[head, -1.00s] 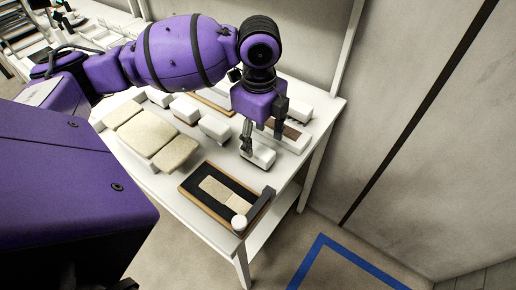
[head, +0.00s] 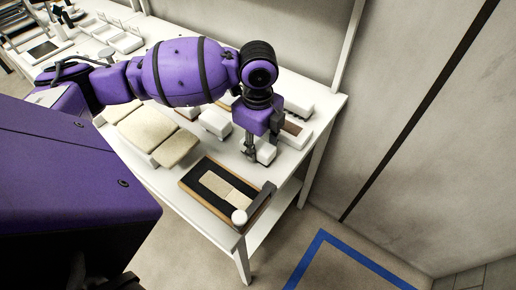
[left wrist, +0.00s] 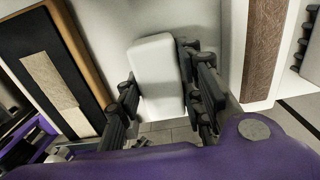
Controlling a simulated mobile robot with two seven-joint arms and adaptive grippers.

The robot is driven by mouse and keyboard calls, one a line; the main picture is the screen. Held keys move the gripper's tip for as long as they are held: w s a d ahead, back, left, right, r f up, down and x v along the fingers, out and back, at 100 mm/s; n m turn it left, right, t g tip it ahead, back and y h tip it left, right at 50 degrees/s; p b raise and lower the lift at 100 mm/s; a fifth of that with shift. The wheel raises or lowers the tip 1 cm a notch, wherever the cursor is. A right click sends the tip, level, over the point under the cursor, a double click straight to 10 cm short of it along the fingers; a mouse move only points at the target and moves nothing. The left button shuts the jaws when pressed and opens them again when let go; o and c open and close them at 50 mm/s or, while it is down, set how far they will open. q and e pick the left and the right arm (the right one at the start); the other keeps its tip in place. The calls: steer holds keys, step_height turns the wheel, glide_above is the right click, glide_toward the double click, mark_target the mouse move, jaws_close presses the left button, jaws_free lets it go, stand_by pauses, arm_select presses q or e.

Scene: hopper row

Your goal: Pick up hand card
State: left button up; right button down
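My left gripper (head: 257,156) points down at the far right end of the white table. In the left wrist view its two fingers (left wrist: 165,88) are spread, one on each side of a plain white block (left wrist: 158,65). The block also shows in the head view (head: 266,153), partly hidden by the fingers. I see no clear grip on it, and the small gaps are hard to judge. I cannot tell for certain whether this block is the hand card. My right gripper is out of view.
A wood-edged board (head: 194,183) with a black pad, beige pieces and a dark bar with a white knob lies in front. Beige pads (head: 148,128) and white blocks (head: 215,122) lie left. A brown-topped white piece (head: 293,130) is close behind.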

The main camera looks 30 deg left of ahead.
mark_target(258, 143)
arm_select(q)
steer(key=shift+c, duration=1.7)
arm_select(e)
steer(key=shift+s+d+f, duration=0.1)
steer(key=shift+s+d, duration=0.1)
arm_select(q)
steer(key=shift+r, duration=0.15)
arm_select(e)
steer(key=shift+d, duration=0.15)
